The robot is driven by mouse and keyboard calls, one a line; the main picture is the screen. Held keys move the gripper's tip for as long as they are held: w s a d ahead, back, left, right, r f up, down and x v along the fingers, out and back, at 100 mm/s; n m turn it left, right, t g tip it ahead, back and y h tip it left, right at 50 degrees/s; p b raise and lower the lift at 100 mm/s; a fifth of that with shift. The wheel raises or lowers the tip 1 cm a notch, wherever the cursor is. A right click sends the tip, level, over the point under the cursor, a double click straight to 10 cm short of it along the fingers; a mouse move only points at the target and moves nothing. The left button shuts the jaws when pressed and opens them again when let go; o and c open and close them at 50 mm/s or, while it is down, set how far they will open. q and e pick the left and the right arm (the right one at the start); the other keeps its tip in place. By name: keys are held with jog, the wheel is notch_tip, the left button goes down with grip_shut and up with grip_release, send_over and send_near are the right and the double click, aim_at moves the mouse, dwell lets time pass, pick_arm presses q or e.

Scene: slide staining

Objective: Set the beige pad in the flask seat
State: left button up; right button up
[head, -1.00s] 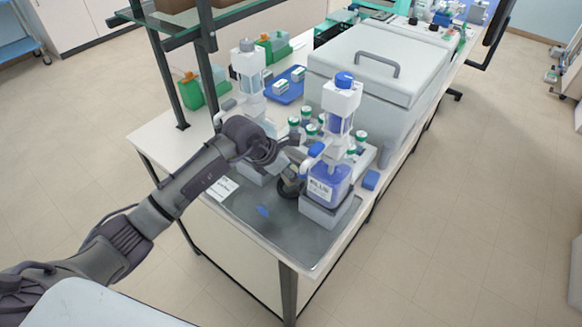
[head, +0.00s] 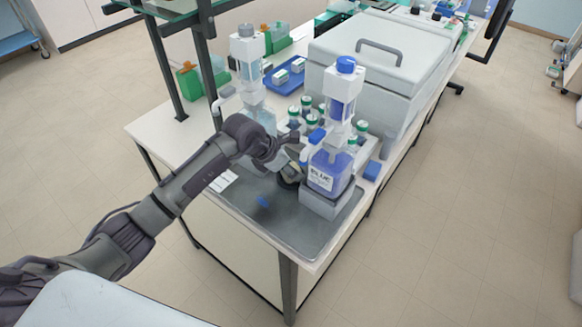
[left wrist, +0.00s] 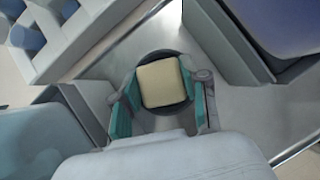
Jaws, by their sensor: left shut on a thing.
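The beige pad (left wrist: 162,83) is a small, rounded square between the green-lined fingers of my left gripper (left wrist: 162,98) in the left wrist view. A dark round piece (left wrist: 163,110) shows around and beneath it; I cannot tell if that is part of the pad. In the head view my left gripper (head: 293,160) is low over the grey tray (head: 300,228), left of the blue bottle (head: 331,175), with the dark round piece at its tips. The pad's beige face is not visible there. I cannot identify the flask seat for sure. My right gripper is not in view.
The blue bottle stands in a grey block (head: 324,207) close to my gripper. A clear bottle (head: 249,68) stands behind my wrist. Green-capped vials, a small blue block (head: 372,171) and a large lidded grey box (head: 400,55) stand beyond. The tray's front is mostly clear.

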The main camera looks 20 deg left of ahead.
pick_arm(q)
jog(key=shift+f, duration=0.15)
jog(key=o, duration=0.9)
